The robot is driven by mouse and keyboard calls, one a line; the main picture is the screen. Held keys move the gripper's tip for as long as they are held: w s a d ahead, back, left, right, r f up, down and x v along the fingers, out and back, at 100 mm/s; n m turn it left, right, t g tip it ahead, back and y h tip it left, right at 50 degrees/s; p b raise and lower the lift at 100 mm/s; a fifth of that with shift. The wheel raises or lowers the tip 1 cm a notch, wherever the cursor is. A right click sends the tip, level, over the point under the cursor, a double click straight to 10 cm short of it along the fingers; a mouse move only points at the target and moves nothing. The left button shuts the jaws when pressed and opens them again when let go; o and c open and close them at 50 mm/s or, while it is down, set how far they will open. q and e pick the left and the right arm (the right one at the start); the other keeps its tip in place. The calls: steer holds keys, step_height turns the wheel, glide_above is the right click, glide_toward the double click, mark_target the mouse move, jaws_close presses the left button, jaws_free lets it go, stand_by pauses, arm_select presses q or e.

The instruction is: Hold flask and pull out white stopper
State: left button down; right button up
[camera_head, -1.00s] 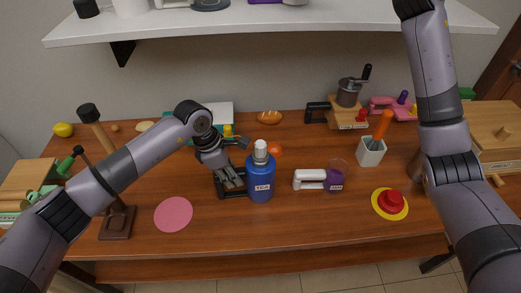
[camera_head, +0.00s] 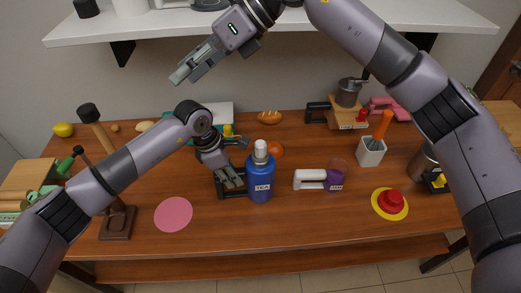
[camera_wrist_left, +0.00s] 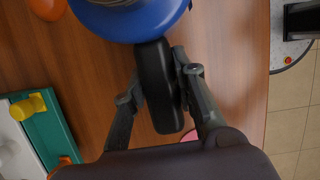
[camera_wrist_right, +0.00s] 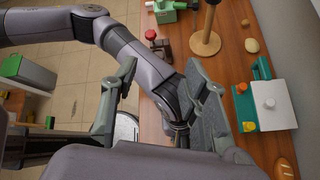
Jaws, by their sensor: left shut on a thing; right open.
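The blue flask (camera_head: 261,180) stands upright on the table, with a white label on its front. Its white stopper (camera_head: 261,148) sits in the top. My left gripper (camera_head: 233,176) is at the flask's left side, shut on its black handle (camera_wrist_left: 158,88), which shows between the fingers in the left wrist view. The flask's blue body (camera_wrist_left: 140,22) is at the top of that view. My right gripper (camera_head: 184,72) is open and empty, high above the table, up and left of the stopper. The right wrist view shows its spread fingers but not the flask.
An orange fruit (camera_head: 275,149) lies just behind the flask. The white shelf (camera_head: 330,20) overhangs the back. Bare table lies in front of the flask.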

steer(key=d+f+n+h, duration=0.2)
steer(key=d+f+h, duration=0.25)
steer(key=f, duration=0.35)
steer(key=n+t+h, duration=0.1)
steer(key=n+h, duration=0.1)
steer(key=h, duration=0.4)
glide_above(260, 143)
step_height(260, 143, down, 5)
steer(key=shift+f, duration=0.2)
steer(key=shift+d+f, duration=0.1)
steer(key=shift+f, duration=4.4)
jaws_close()
